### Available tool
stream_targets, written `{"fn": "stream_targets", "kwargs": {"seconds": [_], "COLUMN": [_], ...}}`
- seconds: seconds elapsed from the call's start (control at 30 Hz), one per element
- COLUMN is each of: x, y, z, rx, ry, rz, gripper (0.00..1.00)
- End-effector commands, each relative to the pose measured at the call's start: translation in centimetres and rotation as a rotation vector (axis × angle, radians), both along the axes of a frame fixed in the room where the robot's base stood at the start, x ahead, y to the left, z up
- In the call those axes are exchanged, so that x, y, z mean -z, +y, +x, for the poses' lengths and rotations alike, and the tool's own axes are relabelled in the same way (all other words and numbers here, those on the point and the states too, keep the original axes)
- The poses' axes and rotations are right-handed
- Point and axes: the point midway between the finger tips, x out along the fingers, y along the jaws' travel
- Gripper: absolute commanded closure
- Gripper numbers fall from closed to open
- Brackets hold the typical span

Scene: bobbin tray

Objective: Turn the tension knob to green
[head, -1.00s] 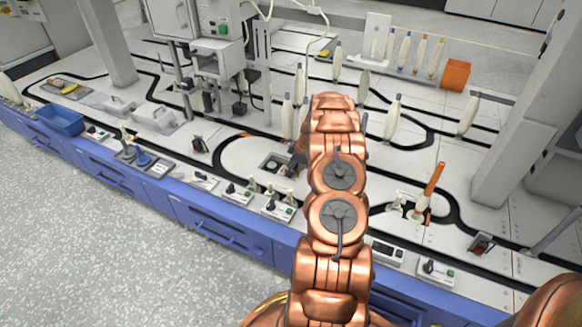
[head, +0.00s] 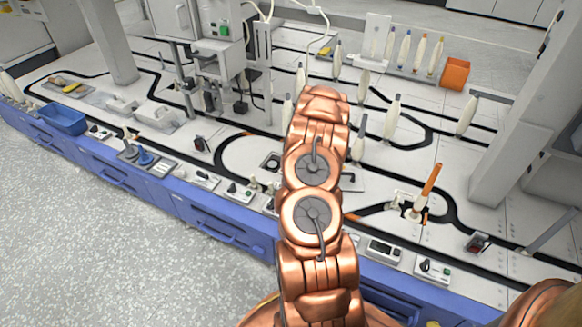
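Several small control boxes with dark knobs line the front edge of the table. One box (head: 234,192) with a black knob and a green spot is left of my arm. Another such box (head: 432,269) is to the right of my arm. A further box (head: 269,207) is partly covered by my arm. I cannot tell which knob is the tension knob, or where any knob points. A square plate with a dark round centre (head: 270,162) is set in the table just left of my arm. My gripper is hidden behind my own arm links.
White bobbins (head: 392,118) stand upright on the white table beyond my arm. An orange stick (head: 432,180) rises from a fixture at right. A blue bin (head: 63,119) is at far left, an orange box (head: 455,74) at the back. A grey pillar (head: 520,140) stands at right.

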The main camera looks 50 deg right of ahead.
Motion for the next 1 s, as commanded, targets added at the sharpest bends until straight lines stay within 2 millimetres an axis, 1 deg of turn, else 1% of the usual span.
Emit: {"fn": "stream_targets", "kwargs": {"seconds": [0.2,0.57,0.6,0.83,1.0], "x": [0.02,0.09,0.09,0.05,0.06], "y": [-0.02,-0.01,-0.01,0.05,0.05], "z": [-0.11,-0.14,-0.14,-0.05,-0.02], "rx": [0.033,0.036,0.036,0.035,0.035], "ry": [0.001,0.002,0.002,0.001,0.001], "rz": [0.001,0.001,0.001,0.0,0.0], "gripper": [1.0,1.0,0.65,0.41,0.41]}}
